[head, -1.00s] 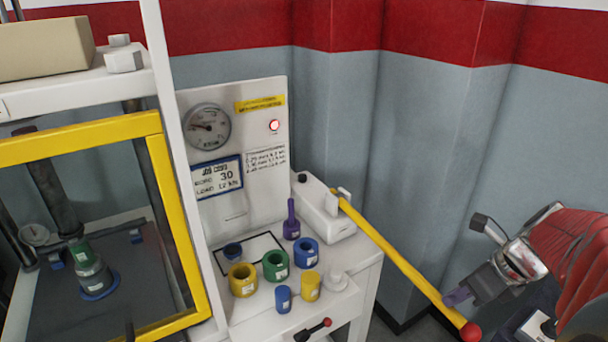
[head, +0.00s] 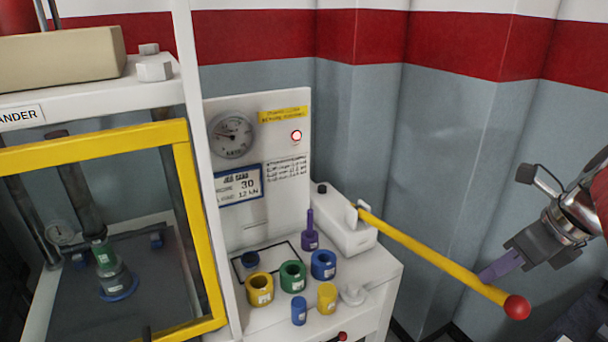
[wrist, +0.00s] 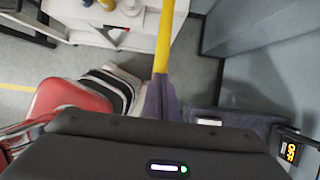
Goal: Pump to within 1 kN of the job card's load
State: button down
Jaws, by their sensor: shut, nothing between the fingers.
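The yellow pump lever (head: 430,252) slopes down to the right from the white pump (head: 345,232) and ends in a red ball. My gripper (head: 484,278) is shut and empty, its purple fingers at the lever near the ball. In the wrist view the fingers (wrist: 160,98) line up with the lever (wrist: 165,42); I cannot tell whether they touch. The round gauge (head: 232,134) has its needle toward the left; its figures are too small to read. The job card (head: 238,186) shows 30 and a load of 12 kN.
A red lamp (head: 296,136) glows on the panel. Coloured rings, including a green one (head: 292,276), stand on the bench. A yellow-framed guard (head: 185,165) encloses the press at left. The grey wall (head: 450,130) is behind the lever.

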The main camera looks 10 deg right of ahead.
aim_at(486, 296)
jog(key=shift+f, duration=0.1)
jog(key=shift+s+f, duration=0.15)
jog(key=shift+f, duration=2.95)
jog(key=shift+s+d+f, duration=0.1)
jog(key=shift+f, duration=2.85)
jog(key=r, duration=1.2)
jog(key=shift+w+r, duration=0.25)
jog(key=shift+r, duration=0.05)
jog(key=shift+s+v, duration=0.2)
jog(key=shift+v, duration=1.8)
jog(key=shift+s+v, duration=0.2)
jog(key=shift+v, duration=1.8)
jog(key=shift+f, duration=0.2)
